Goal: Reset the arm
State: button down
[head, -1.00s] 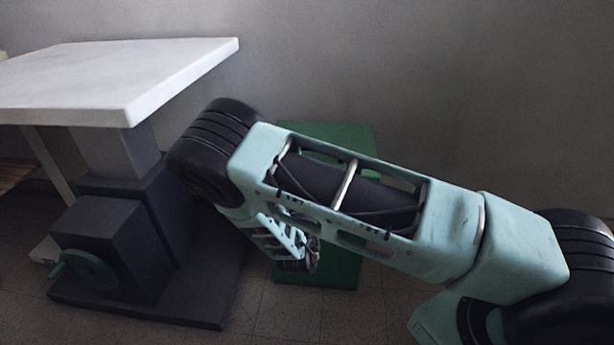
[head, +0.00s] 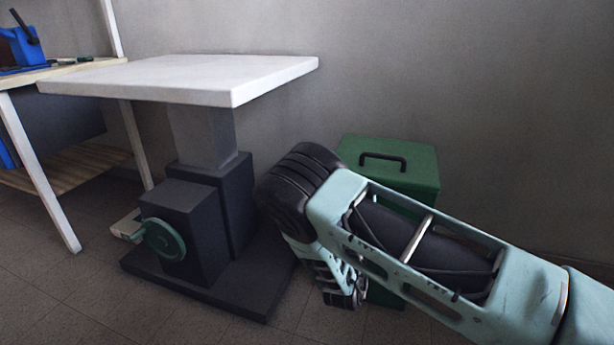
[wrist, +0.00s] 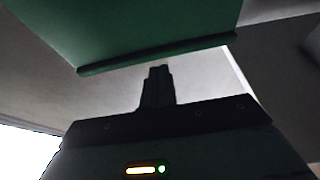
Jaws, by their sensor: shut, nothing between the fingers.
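My arm (head: 420,245) reaches in from the lower right of the head view, bent at a dark elbow joint, with its lower part folded down beneath. The gripper's fingers are hidden behind the arm there. In the wrist view my gripper (wrist: 157,72) shows as two dark fingers pressed together, with nothing between them. A green surface (wrist: 150,30), seemingly the green box, fills the top of that view beyond the fingertips. I cannot tell how far away it is.
A white-topped table (head: 180,75) on a dark pedestal with a green handwheel (head: 163,240) stands left of my arm. A green box (head: 410,155) with a black handle is behind the arm. A workbench (head: 60,70) with blue items is at far left. Floor shows at lower left.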

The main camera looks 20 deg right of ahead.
jog(key=a+g+y, duration=0.6)
jog(key=a+y, duration=0.2)
jog(key=a, duration=0.2)
jog(key=s+a+r+n+g+y+p, duration=0.1)
jog(key=s+a+r+n+g+y, duration=0.4)
jog(key=s+a, duration=0.4)
jog(key=s+a+r+n+g+y, duration=0.2)
jog(key=s+a+r, duration=0.1)
jog(key=s, duration=0.3)
jog(key=s+a+r+n+g+y, duration=0.1)
jog(key=s+a+r+n+g, duration=0.15)
jog(key=s, duration=0.35)
jog(key=s+d+r+n+g+h, duration=0.1)
jog(key=s+d+r+n, duration=0.15)
jog(key=s, duration=0.45)
jog(key=s+d+r+n+g+h, duration=0.2)
jog(key=s+d+r, duration=0.15)
jog(key=s, duration=0.35)
notch_tip(320, 180, up, 37)
jog(key=s+d+p, duration=0.1)
jog(key=p, duration=3.8)
jog(key=shift+s+d+r+n, duration=0.15)
jog(key=shift+d+r+n, duration=0.05)
jog(key=shift+n, duration=0.1)
